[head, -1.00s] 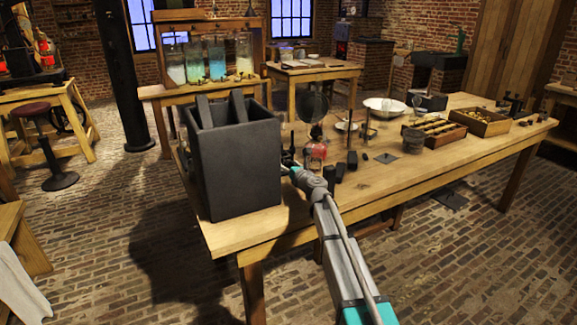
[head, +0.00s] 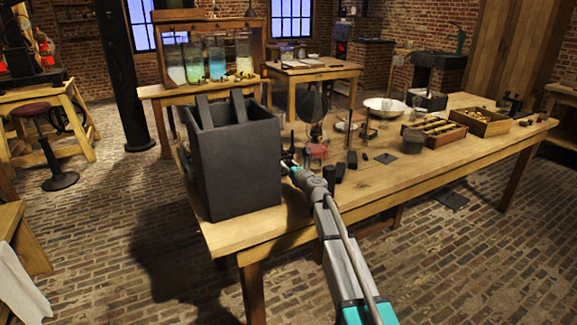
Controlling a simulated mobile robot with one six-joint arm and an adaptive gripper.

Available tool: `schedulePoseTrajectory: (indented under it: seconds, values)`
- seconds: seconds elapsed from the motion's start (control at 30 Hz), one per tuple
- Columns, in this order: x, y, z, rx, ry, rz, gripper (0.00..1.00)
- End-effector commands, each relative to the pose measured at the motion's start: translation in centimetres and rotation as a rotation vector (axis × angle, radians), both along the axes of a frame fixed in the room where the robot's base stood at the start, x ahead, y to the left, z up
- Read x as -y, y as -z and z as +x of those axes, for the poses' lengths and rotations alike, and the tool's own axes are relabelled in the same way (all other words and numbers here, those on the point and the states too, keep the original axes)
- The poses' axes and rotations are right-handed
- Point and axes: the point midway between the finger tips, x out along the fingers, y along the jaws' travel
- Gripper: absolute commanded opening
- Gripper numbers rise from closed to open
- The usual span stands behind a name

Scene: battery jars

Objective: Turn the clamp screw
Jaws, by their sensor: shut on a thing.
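A tall dark grey box-like jar (head: 238,165) stands at the near left corner of the wooden table, with two dark plates (head: 238,105) rising from its open top. My gripper (head: 288,161) is just right of the jar's right side, low over the table. It is shut on a small dark piece there, which I take for the clamp screw. The fingers and the screw are too small and too covered by my wrist to see in detail.
Dark blocks (head: 329,174) stand just right of my wrist. Behind are glassware with red (head: 316,151) and a dark round disc (head: 312,106). A white bowl (head: 384,107) and wooden trays (head: 482,122) lie farther right. The table's near right edge is clear.

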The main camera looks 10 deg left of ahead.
Motion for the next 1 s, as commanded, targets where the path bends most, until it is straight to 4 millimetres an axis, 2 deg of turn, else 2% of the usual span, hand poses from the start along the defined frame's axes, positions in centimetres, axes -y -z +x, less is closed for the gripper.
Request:
schedulePoseTrajectory:
  seconds: [0.27, 1.0]
  values:
    - [-0.07, -0.01, 0.05, 0.066, -0.001, -0.097, 0.0]
    - [-0.06, -0.04, 0.12, 0.389, -0.001, -0.575, 0.0]
